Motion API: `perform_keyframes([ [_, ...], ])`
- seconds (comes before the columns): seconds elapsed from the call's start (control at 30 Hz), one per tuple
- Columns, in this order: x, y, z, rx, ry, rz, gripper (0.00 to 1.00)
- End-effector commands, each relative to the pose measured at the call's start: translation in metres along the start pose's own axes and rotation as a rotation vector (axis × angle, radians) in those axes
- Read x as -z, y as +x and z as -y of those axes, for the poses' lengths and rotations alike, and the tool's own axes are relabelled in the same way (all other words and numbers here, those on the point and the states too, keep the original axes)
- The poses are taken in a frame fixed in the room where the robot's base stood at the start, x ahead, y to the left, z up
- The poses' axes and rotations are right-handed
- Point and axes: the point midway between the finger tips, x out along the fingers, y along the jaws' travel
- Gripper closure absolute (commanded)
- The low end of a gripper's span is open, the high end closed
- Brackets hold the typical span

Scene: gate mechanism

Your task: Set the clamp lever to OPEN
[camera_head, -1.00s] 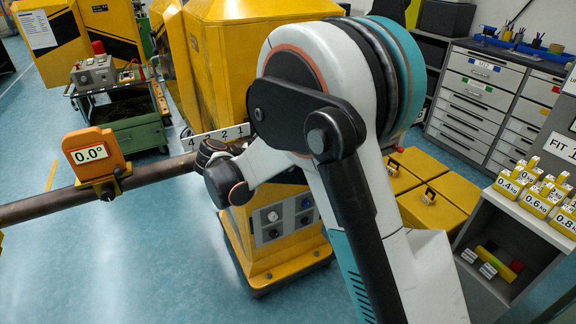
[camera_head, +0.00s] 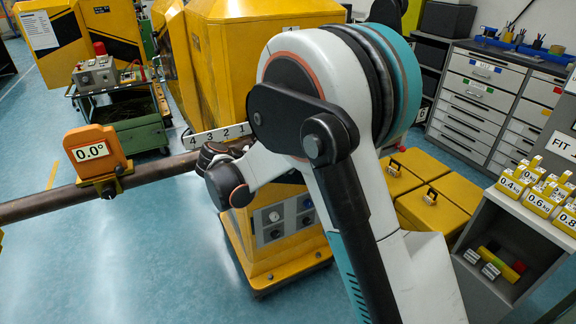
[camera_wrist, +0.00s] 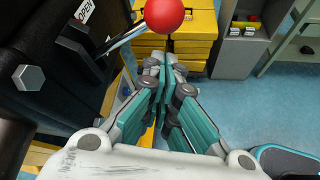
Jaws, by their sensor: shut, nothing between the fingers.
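The clamp lever shows in the wrist view as a dark metal rod (camera_wrist: 125,37) ending in a red ball knob (camera_wrist: 164,14). The rod runs from a black housing (camera_wrist: 50,60) at the left, tilted up to the right. A white OPEN label (camera_wrist: 84,11) sits on the housing beyond the rod. My gripper (camera_wrist: 166,62) is shut and empty, with its teal and grey fingers together just below the red knob in the picture. I cannot tell whether they touch the knob. In the head view my arm hides the gripper and the lever.
A rusty pipe (camera_head: 160,168) carries an orange gauge reading 0.0° (camera_head: 97,153). A yellow machine (camera_head: 250,40) stands behind my arm. Yellow boxes (camera_head: 437,205) stand on the floor to the right. A shelf with small yellow weights (camera_head: 541,197) is at the right edge.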

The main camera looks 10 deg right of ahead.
Motion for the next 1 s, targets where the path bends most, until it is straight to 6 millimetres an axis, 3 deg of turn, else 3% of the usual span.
perform_keyframes([
  [0.13, 0.021, 0.015, 0.005, 0.001, 0.001, 0.000, 1.00],
  [0.4, 0.015, -0.043, -0.004, -0.002, -0.001, -0.001, 1.00],
  [0.6, 0.016, -0.073, -0.007, 0.000, 0.000, 0.000, 1.00],
  [0.8, 0.017, -0.086, -0.008, 0.001, 0.000, 0.000, 1.00],
  [1.0, 0.017, -0.087, -0.008, 0.002, 0.000, 0.000, 1.00],
])
